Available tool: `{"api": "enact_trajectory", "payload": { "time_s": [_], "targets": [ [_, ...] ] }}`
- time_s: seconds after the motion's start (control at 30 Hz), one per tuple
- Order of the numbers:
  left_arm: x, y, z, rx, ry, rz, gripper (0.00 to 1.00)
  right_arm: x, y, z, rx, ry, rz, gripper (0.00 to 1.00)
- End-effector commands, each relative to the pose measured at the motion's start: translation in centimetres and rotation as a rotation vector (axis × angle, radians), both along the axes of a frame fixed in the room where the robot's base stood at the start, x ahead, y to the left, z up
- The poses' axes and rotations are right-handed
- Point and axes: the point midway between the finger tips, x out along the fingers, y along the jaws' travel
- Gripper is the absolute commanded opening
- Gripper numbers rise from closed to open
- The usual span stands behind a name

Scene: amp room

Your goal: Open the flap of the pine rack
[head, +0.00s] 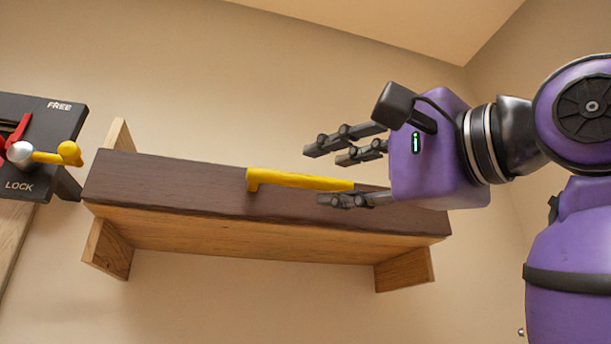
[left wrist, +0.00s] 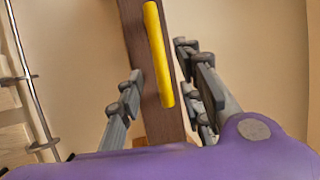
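The pine rack (head: 250,243) is fixed on the wall in the head view, with pale wooden ends and underside. Its dark brown flap (head: 160,185) covers the front and looks closed; it also shows in the left wrist view (left wrist: 134,28). A yellow bar handle (head: 300,181) runs along the flap and shows in the left wrist view (left wrist: 158,55). My left gripper (head: 325,176) is open at the right end of the handle. In the left wrist view its fingers (left wrist: 158,82) stand on both sides of the handle, apparently apart from it. My right gripper is not in view.
A dark panel (head: 62,122) marked FREE and LOCK stands left of the rack, with a yellow-knobbed lever (head: 45,157) pointing right and a red part. A metal rail (left wrist: 30,75) shows at left in the left wrist view. The wall below the rack is clear.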

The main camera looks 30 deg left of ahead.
Motion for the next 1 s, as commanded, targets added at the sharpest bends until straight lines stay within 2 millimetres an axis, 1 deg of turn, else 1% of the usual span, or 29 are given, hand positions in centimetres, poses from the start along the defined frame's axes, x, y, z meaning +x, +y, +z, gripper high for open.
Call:
{"api": "enact_trajectory", "payload": {
  "time_s": [0.03,0.2,0.4,0.53,0.77,1.0],
  "targets": [
    [-0.1,0.8,0.5,0.000,-0.003,0.003,0.34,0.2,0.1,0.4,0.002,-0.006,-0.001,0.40],
    [0.6,3.5,1.2,0.000,-0.004,0.006,0.34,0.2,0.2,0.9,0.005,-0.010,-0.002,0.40],
    [1.4,5.6,1.7,0.003,-0.001,0.005,0.34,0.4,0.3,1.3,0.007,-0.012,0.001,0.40],
    [1.6,6.2,1.7,0.003,0.000,0.004,0.34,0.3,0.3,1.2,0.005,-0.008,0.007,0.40],
    [1.8,6.2,1.7,0.003,0.002,0.004,0.34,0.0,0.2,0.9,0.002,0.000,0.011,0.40],
    [1.8,6.2,1.7,0.003,0.002,0.004,0.02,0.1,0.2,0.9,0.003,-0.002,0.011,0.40]
  ]
}}
